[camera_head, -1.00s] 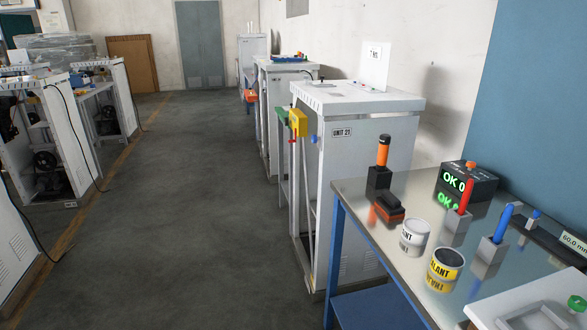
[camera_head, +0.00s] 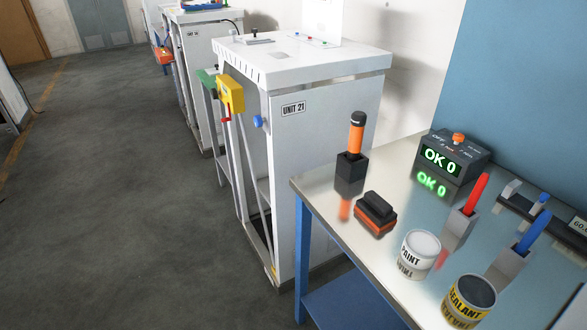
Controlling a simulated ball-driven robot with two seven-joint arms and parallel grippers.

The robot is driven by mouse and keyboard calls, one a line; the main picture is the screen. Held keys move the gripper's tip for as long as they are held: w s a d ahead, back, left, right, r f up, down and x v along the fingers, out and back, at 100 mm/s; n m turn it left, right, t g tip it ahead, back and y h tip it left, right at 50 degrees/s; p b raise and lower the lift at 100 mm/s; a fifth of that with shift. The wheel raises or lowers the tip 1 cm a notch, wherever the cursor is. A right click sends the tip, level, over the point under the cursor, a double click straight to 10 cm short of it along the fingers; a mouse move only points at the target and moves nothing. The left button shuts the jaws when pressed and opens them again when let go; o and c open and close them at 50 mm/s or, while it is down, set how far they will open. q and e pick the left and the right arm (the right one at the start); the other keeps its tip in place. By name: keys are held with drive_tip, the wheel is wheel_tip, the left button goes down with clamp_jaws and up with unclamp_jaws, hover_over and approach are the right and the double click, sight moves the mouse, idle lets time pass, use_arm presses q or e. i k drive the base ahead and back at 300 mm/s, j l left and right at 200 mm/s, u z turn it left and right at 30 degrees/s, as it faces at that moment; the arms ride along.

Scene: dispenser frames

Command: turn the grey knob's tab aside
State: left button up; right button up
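I cannot make out a grey knob with a tab in this view. The nearest cabinet, marked UNIT 21 (camera_head: 325,165), stands in the middle of the view. A round blue knob (camera_head: 258,121) sits on its front edge, beside the label. A small dark fitting (camera_head: 257,41) lies on its white top, too small to identify. A yellow box (camera_head: 231,95) and a green part (camera_head: 207,78) are at its open left side. Neither of my grippers is in view.
A metal-topped bench (camera_head: 335,215) with blue legs stands at the right. It bears paint (camera_head: 420,252) and sealant (camera_head: 468,298) cans, an orange-handled tool (camera_head: 357,134), a black-and-orange block (camera_head: 375,213) and an OK 0 display box (camera_head: 450,158). The floor (camera_head: 110,200) at left is clear.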

sight(233, 32)
drive_tip(key=i+j+z, duration=0.1)
drive_tip(key=z, duration=0.5)
drive_tip(key=i+j+z, duration=0.3)
drive_tip(key=i+j, duration=0.15)
drive_tip(key=j, duration=0.2)
drive_tip(key=i+j+z, duration=0.15)
drive_tip(key=j, duration=0.25)
drive_tip(key=i+j+z, duration=0.15)
drive_tip(key=j, duration=0.2)
